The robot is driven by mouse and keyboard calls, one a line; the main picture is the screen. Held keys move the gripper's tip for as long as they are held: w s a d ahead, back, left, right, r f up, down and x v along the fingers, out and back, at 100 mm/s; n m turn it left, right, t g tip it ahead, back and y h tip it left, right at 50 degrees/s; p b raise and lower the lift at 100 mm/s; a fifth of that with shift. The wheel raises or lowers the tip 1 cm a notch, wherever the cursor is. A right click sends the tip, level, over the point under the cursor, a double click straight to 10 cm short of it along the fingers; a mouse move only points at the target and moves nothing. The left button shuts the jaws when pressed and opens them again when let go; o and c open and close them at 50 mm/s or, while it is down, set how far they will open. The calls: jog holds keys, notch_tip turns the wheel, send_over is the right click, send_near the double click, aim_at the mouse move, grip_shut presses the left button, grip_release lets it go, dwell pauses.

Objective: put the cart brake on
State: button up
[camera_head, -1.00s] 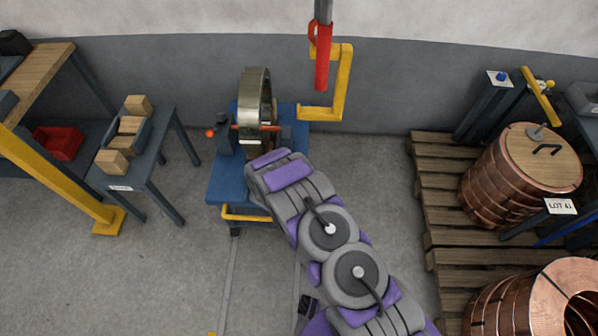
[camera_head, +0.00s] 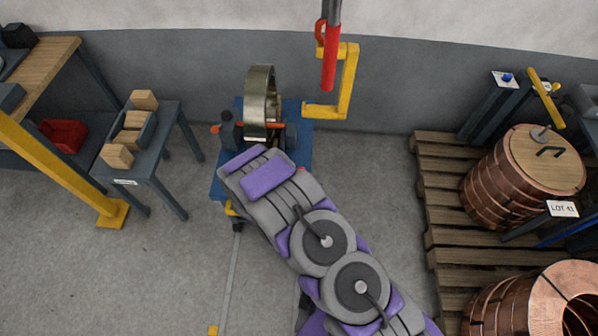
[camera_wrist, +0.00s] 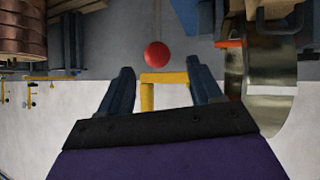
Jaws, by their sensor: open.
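The blue cart (camera_head: 304,150) stands by the wall in the head view and carries an upright steel ring (camera_head: 260,100). A small red knob (camera_head: 300,169) shows at the cart's right edge, beside my arm. In the wrist view a red ball (camera_wrist: 156,55), apparently this knob, appears between and just beyond my fingertips. My gripper (camera_wrist: 160,68) is open, with one finger on each side of the ball in the picture; contact cannot be told. The ring (camera_wrist: 270,95) is right of the fingers there. In the head view my arm hides the gripper and the cart's front.
A yellow hook (camera_head: 345,85) hangs from a red-handled hoist (camera_head: 330,58) behind the cart; the hook also shows beyond the ball in the wrist view. A small table (camera_head: 165,135) with wooden blocks stands left. A pallet (camera_head: 430,190) with copper coils is right.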

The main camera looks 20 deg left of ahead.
jog(key=v, duration=0.8)
jog(key=shift+p, duration=0.4)
